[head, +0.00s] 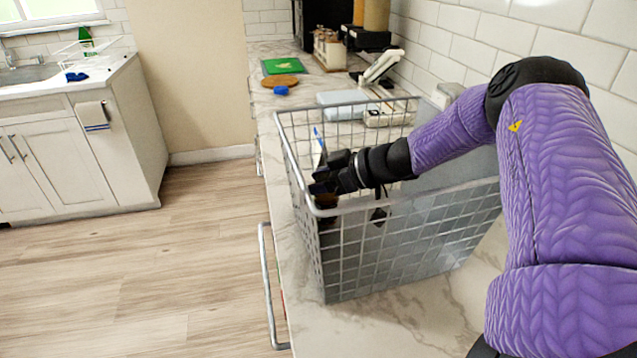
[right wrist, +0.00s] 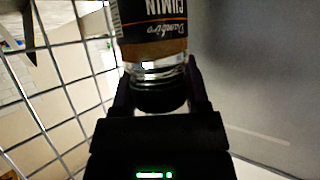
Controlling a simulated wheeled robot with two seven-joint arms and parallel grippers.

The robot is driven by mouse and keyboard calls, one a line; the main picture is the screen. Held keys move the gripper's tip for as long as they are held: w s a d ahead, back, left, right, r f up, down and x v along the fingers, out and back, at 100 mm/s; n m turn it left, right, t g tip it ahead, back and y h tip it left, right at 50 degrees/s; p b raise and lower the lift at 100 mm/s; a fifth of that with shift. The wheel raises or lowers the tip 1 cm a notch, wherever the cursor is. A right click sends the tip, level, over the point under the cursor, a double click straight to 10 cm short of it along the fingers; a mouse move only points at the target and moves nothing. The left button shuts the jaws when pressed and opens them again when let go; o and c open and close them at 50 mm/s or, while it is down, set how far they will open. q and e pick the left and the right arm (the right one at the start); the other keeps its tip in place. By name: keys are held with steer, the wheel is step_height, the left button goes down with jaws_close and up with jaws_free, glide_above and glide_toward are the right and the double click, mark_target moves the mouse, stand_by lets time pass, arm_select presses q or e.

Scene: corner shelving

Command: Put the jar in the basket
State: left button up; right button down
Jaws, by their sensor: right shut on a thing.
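The wire basket (head: 350,272) stands on the marble counter, with grid walls and an open top. My right gripper (head: 325,188) reaches over the basket at its left side and is shut on the jar (head: 327,201). In the right wrist view the jar (right wrist: 154,48) is a clear spice jar with a black and brown cumin label, its dark cap end towards the gripper. The basket's grid wall (right wrist: 62,90) shows to its left there. The jar's far end is cut off by that view, so I cannot tell if it touches the basket. My left gripper is not in view.
Behind the basket on the counter (head: 300,125) are a green board (head: 283,66), a round brown board (head: 280,81), a blue item (head: 281,90) and a white device (head: 382,66). A tiled wall is at right. Open floor lies left.

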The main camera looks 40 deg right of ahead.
steer(key=shift+f, duration=0.1)
steer(key=shift+c, duration=1.8)
jaws_free()
steer(key=shift+s+d+r, duration=0.1)
steer(key=shift+r, duration=0.2)
steer(key=p+v, duration=0.4)
steer(key=v, duration=0.2)
steer(key=shift+s+d+r, duration=0.1)
steer(key=shift+s+r, duration=0.1)
steer(key=shift+r, duration=0.1)
steer(key=shift+s+d, duration=0.1)
steer(key=shift+s, duration=0.1)
steer(key=shift+f, duration=0.15)
